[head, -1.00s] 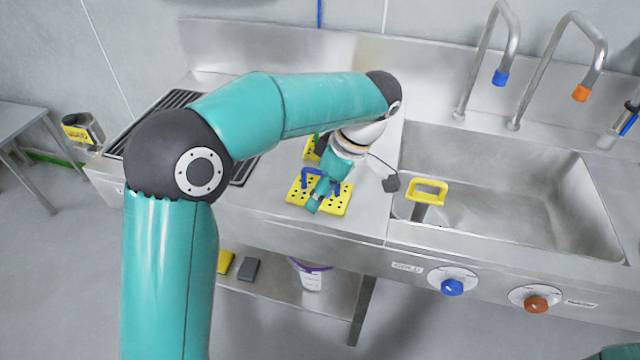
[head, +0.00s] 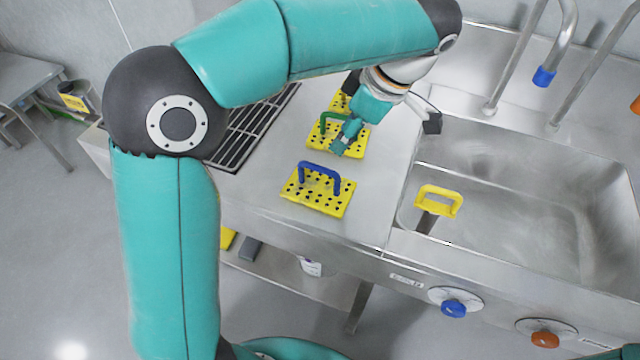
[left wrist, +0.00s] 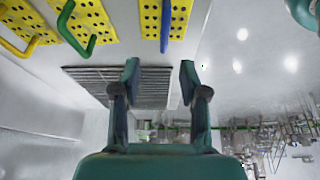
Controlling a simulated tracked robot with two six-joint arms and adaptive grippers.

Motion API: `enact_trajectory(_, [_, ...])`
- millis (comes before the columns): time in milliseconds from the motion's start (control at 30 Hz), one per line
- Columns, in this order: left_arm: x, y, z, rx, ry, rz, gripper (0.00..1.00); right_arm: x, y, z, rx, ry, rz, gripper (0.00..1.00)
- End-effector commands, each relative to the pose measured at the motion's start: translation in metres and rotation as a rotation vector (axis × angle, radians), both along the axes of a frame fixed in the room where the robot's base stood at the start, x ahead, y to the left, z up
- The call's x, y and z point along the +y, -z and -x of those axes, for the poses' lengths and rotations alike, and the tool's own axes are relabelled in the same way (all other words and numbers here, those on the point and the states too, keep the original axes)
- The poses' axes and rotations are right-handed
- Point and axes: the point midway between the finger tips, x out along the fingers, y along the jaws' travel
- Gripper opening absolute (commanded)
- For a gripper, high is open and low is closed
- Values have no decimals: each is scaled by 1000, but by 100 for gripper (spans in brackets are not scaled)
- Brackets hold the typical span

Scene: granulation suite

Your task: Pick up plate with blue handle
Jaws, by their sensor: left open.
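The yellow perforated plate with the blue handle (head: 318,201) lies flat on the steel counter, left of the sink, handle upright. It also shows at the top of the left wrist view (left wrist: 178,18). A similar plate with a green handle (head: 324,145) lies behind it. My left gripper (head: 345,143) is in front of the green-handled plate in the head view and covers part of it. In the left wrist view its two fingers (left wrist: 159,82) are apart with nothing between them, and the blue handle is beyond the tips. My right gripper is not seen.
A third yellow plate (head: 341,102) is farther back, partly hidden. A drain grate (head: 248,130) is at the left. The sink (head: 530,215) is at the right, with a yellow handle (head: 438,201) at its left edge and taps behind. The counter around the blue-handled plate is clear.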

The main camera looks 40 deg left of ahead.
Motion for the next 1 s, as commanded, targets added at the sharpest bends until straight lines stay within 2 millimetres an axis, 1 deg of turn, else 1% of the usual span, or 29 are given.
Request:
enact_trajectory(33, [6, 12, 3, 5, -3, 0, 44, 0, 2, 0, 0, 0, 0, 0])
enact_trajectory(100, [12, 26, 4, 5, -4, 0, 44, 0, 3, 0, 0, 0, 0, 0])
enact_trajectory(200, [19, 42, 5, 4, -6, 1, 44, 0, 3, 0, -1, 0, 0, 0])
enact_trajectory(300, [25, 54, 6, 3, -6, 0, 44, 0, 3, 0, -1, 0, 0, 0])
enact_trajectory(567, [31, 68, 9, 3, -6, 1, 44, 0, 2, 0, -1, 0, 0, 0])
enact_trajectory(733, [41, 88, 17, 6, -7, 0, 44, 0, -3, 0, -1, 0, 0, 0])
enact_trajectory(800, [45, 98, 17, 5, -6, 0, 44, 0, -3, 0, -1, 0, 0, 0])
enact_trajectory(900, [48, 106, 18, 3, -7, 2, 44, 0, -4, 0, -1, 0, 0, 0])
enact_trajectory(1000, [48, 109, 17, 0, -6, 2, 44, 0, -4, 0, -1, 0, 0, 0])
